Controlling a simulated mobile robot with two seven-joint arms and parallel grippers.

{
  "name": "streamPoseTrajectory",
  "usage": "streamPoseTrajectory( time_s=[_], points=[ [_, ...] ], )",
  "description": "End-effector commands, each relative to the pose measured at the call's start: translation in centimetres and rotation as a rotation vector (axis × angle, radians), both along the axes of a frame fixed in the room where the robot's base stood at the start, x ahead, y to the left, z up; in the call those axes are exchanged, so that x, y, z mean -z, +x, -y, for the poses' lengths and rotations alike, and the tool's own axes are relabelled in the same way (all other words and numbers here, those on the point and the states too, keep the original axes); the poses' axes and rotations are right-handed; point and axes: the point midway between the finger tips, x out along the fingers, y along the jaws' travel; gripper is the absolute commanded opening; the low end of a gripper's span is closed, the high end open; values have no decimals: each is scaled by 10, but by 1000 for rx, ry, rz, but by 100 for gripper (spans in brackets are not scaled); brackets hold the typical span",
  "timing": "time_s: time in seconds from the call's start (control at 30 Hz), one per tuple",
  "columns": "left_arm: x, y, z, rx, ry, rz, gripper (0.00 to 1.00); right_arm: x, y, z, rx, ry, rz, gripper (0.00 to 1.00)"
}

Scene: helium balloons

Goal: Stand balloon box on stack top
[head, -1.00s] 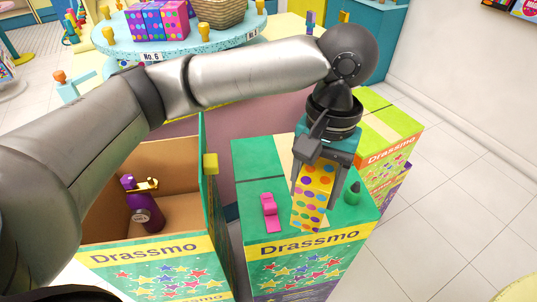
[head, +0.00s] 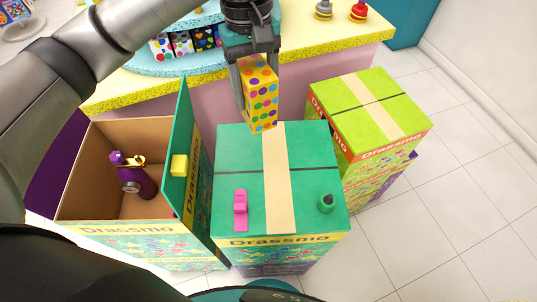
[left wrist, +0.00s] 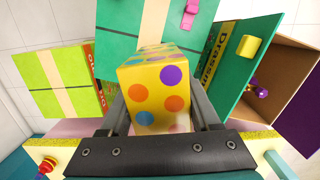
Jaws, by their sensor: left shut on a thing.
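The yellow balloon box with coloured dots (head: 259,92) is held upright in my left gripper (head: 258,85). The left wrist view shows it (left wrist: 155,95) between the two fingers. In the head view its lower end overlaps the far edge of the green Drassmo stack's top (head: 315,155); I cannot tell whether it touches. My right gripper is not in view.
An open carton (head: 90,170) with a purple canister (head: 138,180) stands at left, its green flap raised. A lime-green Drassmo stack (head: 372,105) stands at right. A yellow-edged counter (head: 340,45) is behind. The middle of the green top is clear.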

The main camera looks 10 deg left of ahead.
Motion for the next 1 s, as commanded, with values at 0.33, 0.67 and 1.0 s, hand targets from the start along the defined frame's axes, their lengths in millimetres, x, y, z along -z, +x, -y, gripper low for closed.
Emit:
streamPoseTrajectory(
  time_s=[0.33,0.67,1.0],
  points=[
    [96,-1,-1,2,3,-4,2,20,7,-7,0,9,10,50],
    [132,-1,0,4,1,-1,2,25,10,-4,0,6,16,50],
    [182,-1,0,5,1,-1,2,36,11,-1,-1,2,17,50]
  ],
)
